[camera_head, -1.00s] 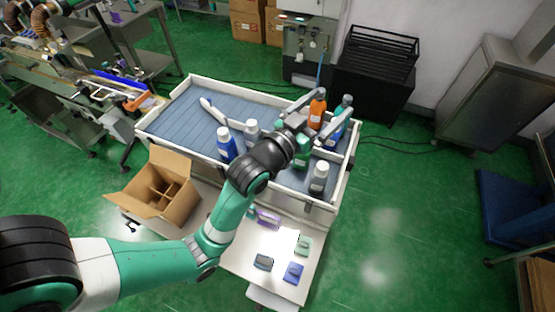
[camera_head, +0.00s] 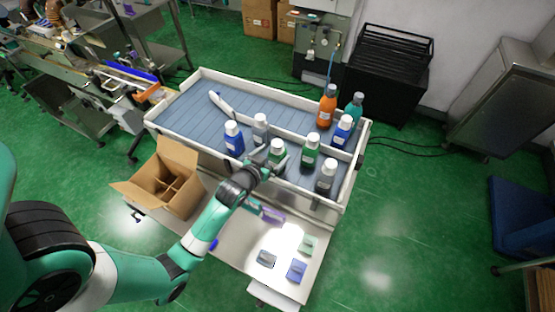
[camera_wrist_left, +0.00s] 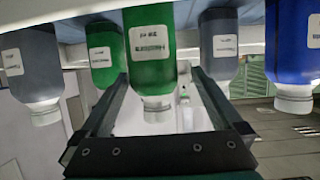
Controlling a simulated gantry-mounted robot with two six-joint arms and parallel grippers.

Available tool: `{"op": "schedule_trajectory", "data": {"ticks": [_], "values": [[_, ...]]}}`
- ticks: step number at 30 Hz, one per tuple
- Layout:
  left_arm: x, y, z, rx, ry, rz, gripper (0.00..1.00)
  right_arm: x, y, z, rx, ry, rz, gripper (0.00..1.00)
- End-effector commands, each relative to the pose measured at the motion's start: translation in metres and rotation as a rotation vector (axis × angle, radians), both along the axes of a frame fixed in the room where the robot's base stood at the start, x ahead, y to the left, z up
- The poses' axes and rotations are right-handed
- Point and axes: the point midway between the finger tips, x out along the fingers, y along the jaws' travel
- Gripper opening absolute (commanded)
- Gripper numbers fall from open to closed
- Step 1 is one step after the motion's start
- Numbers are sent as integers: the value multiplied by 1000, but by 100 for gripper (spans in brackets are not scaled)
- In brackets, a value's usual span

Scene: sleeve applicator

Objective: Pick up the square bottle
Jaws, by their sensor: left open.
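Several capped bottles stand upright in the blue-floored tray (camera_head: 190,112); I cannot tell for sure which is the square one. A green bottle with a white cap (camera_head: 276,151) is right at my left gripper (camera_head: 272,163). That bottle (camera_wrist_left: 150,45) also shows in the left wrist view, upside down, with its cap between the open, empty fingers (camera_wrist_left: 158,90). Beside it stand a second green bottle (camera_head: 310,153), a grey bottle (camera_head: 260,130), a blue bottle (camera_head: 234,142) and a dark grey bottle (camera_head: 326,180). My right gripper does not show.
An orange bottle (camera_head: 327,108), a teal bottle (camera_head: 354,108) and another blue bottle (camera_head: 342,133) stand at the tray's right end. A white tube-like object (camera_head: 220,103) lies at back left. An open cardboard box (camera_head: 152,187) with dividers and small blocks (camera_head: 297,270) are in front.

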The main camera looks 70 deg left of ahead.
Motion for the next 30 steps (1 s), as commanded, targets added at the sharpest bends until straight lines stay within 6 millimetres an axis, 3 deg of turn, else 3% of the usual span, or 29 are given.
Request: {"op": "schedule_trajectory", "data": {"ticks": [5,13,21,30], "values": [[5,2,-3,0,0,0,100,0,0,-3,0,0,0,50],[38,20,-24,0,-1,0,100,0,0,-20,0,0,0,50],[43,23,-24,0,0,0,100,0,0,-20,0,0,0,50],[42,23,-24,0,0,-1,48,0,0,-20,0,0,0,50]]}}
